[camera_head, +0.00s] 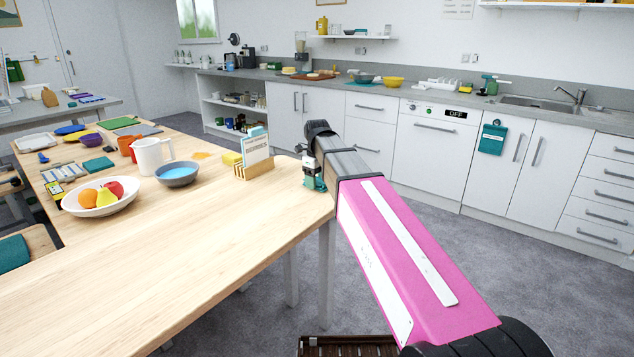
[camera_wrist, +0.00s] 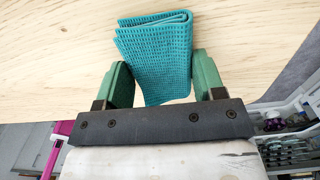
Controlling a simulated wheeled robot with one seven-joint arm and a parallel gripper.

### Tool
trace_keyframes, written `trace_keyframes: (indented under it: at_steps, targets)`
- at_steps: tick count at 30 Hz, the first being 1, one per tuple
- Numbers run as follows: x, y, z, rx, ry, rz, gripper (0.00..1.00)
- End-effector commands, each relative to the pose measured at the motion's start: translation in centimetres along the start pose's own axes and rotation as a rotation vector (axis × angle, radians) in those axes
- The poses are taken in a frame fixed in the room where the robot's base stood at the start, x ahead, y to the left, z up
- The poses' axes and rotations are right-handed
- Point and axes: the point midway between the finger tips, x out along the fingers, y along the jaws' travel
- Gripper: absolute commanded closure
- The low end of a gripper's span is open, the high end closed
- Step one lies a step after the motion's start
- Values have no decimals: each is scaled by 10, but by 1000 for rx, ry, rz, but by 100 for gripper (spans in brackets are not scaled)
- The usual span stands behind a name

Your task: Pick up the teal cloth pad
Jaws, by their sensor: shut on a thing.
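The teal cloth pad (camera_wrist: 155,50) is folded, with a waffle-like weave. In the wrist view it sits between the two green fingers of my gripper (camera_wrist: 158,72), which is shut on it. Its folded edge lies across the top of the view, over the pale wood tabletop. In the head view my gripper (camera_head: 313,181) is at the right end of the wooden table, pointing down. There the pad is mostly hidden or blends with the green fingers. I cannot tell whether the pad touches the tabletop.
The wooden table (camera_head: 200,240) has a card holder (camera_head: 254,170) just left of my gripper. A blue bowl (camera_head: 177,175), white pitcher (camera_head: 152,156) and fruit bowl (camera_head: 100,210) stand further left. Another teal pad (camera_head: 98,165) lies beyond. Bare tabletop lies in front.

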Motion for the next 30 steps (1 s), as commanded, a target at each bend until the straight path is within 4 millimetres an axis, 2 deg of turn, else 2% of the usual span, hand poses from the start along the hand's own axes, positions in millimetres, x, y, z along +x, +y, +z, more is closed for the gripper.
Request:
trace_keyframes:
  at_steps: [5, 11, 12, 15, 21, 27, 30]
  targets:
    - [-13, 0, 0, 0, -1, -1, 60]
    - [-43, 1, 1, -1, -2, -1, 60]
    - [-46, 15, 0, -4, -1, 0, 60]
    - [-60, 38, 2, -4, -2, -1, 60]
    - [-85, 79, 6, -2, -1, -1, 60]
    - [-101, 105, 9, -1, 0, 0, 60]
    - [-105, 112, 9, -1, 0, 0, 60]
